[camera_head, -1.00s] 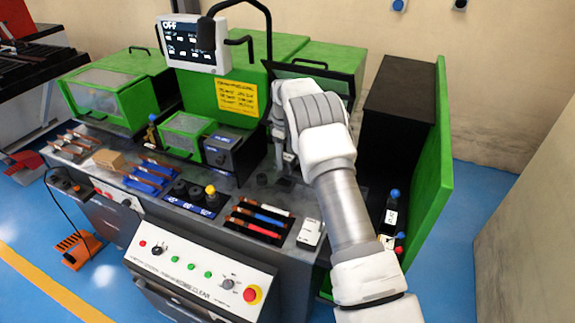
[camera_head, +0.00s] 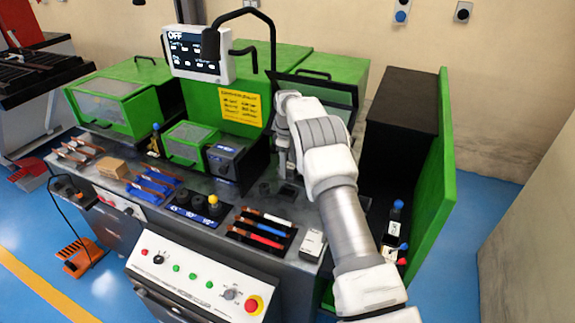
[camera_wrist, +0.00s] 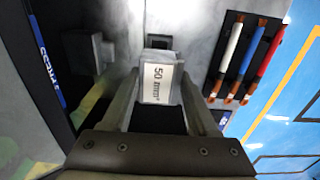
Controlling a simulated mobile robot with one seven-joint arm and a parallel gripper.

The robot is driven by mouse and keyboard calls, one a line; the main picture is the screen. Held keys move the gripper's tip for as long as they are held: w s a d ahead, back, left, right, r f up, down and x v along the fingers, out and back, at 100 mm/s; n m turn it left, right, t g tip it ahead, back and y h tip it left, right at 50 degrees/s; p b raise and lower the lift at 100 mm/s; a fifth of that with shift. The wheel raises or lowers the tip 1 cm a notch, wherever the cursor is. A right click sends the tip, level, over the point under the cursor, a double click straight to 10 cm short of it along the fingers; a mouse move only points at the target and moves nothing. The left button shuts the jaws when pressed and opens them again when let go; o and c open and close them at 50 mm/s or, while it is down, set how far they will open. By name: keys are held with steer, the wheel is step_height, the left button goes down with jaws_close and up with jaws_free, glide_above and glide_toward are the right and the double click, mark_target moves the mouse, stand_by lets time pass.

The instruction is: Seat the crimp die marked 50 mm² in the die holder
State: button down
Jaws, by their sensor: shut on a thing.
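In the wrist view my gripper (camera_wrist: 161,110) is shut on the crimp die (camera_wrist: 158,84), a grey block with a white label reading 50 mm². The fingers lie on both sides of it. Just beyond the die is a dark slot or block (camera_wrist: 160,42), partly hidden by the die; I cannot tell whether it is the die holder or whether the die touches it. In the head view my gripper (camera_head: 284,160) is above the right part of the bench, in front of the open green cover, and the die is hidden there.
A black tray (camera_head: 262,230) with white, blue and red rods lies left of my arm; the rods also show in the wrist view (camera_wrist: 249,55). A white box (camera_head: 311,243) stands beside it. A green side panel (camera_head: 436,180) stands to the right, with bottles (camera_head: 393,220) near it.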

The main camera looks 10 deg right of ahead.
mark_target(288, 166)
steer(key=shift+f+b, duration=1.3)
steer(key=shift+f, duration=1.15)
steer(key=shift+f+b, duration=1.3)
steer(key=shift+f, duration=0.3)
steer(key=shift+c, duration=0.4)
jaws_free()
step_height(288, 166, up, 17)
steer(key=shift+r+p, duration=0.2)
steer(key=shift+p, duration=0.6)
